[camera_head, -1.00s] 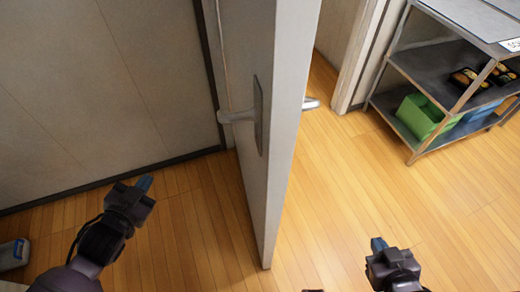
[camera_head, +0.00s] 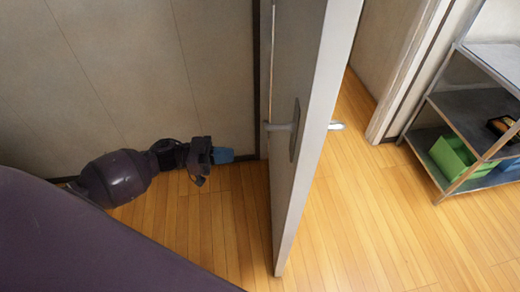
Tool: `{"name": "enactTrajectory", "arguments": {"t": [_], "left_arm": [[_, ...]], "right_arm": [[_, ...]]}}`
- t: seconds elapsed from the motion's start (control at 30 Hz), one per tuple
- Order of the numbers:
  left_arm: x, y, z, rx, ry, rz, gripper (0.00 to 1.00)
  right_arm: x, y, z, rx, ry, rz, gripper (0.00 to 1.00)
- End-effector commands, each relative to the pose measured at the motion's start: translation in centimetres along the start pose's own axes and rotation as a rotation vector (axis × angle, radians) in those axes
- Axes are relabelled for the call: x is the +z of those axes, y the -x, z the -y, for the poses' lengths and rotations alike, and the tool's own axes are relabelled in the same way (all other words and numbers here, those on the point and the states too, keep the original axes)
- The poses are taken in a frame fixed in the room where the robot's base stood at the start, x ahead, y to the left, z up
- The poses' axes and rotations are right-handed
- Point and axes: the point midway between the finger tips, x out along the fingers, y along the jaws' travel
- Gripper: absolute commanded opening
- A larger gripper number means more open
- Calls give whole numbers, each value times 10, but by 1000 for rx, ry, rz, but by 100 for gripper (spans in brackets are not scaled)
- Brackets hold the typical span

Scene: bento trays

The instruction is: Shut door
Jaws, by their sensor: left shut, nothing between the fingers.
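The grey door (camera_head: 300,160) stands open, its free edge facing me. One silver lever handle (camera_head: 279,127) is on its left face and another handle (camera_head: 336,126) sticks out on its right side. My left gripper (camera_head: 226,155) is stretched out to the left of the door, pointing right toward the left face, a little below the handle's height in the picture. Its blue fingertips are shut and empty. A gap shows between the fingertips and the door. My right gripper is out of view.
The doorway frame (camera_head: 402,75) is at the back right of the door. A metal shelf (camera_head: 478,105) with a green bin (camera_head: 453,157) stands at the right. A wall (camera_head: 130,75) closes off the left. Wooden floor (camera_head: 375,225) is clear right of the door.

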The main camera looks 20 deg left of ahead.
Motion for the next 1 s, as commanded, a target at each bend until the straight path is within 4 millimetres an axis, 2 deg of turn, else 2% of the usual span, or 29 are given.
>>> {"name": "enactTrajectory", "arguments": {"t": [0.7,0.83,1.0], "left_arm": [[-1,-114,0,-1,-3,-4,0],[-1,-128,0,-2,-3,-3,0],[-1,-135,0,-2,-3,-2,0]], "right_arm": [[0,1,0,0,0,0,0],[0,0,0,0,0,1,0],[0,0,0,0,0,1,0]]}}
